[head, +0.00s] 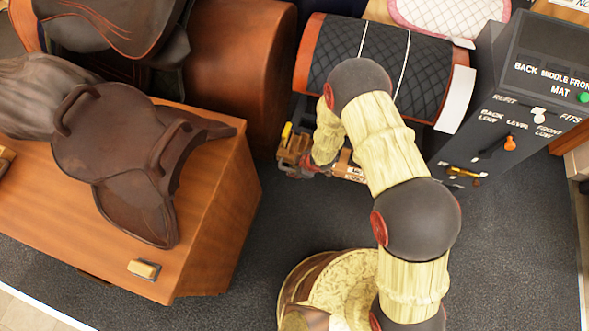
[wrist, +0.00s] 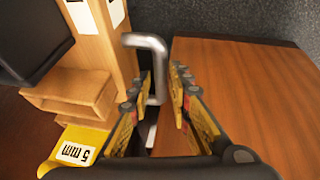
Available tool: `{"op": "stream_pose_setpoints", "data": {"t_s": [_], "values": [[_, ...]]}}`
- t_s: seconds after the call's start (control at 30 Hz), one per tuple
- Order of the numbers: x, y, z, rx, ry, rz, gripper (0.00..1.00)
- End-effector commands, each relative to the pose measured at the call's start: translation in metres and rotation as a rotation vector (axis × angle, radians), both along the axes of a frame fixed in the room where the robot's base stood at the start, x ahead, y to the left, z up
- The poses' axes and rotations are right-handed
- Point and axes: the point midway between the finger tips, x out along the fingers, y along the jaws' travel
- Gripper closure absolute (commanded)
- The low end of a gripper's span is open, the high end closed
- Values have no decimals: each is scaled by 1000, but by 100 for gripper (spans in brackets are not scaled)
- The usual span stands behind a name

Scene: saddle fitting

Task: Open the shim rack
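The shim rack shows in the head view as a small wooden piece (head: 292,150) on the floor side of the room, partly hidden behind my arm. In the wrist view, its wooden body (wrist: 75,95) is at the left, with open slots and a yellow piece (wrist: 85,145) marked "5 mm". A bent silver handle (wrist: 150,50) stands at the rack's right side. My gripper (wrist: 162,88) is open, its two yellow-and-black fingers apart with the lower part of the handle between them. The handle lies nearer the left finger; I cannot tell whether they touch.
A brown saddle (head: 130,150) rests on a wooden bench (head: 215,215) at the left. A quilted dark pad on a stand (head: 425,80) is behind my arm. A dark labelled panel (head: 500,130) stands at the right. Grey carpet (head: 290,220) is clear in front.

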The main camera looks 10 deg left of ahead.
Motion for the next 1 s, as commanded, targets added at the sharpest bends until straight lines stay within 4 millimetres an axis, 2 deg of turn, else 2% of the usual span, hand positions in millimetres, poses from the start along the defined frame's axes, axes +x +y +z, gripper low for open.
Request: {"op": "stream_pose_setpoints", "data": {"t_s": [0.17, 0.57, 0.77, 1.0], "values": [[0, 0, 0, 0, 0, 0, 68], [-1, -2, 6, 1, -1, 0, 68], [-6, -12, 33, 1, -2, -1, 68], [-15, -30, 76, 1, -2, -1, 68]]}}
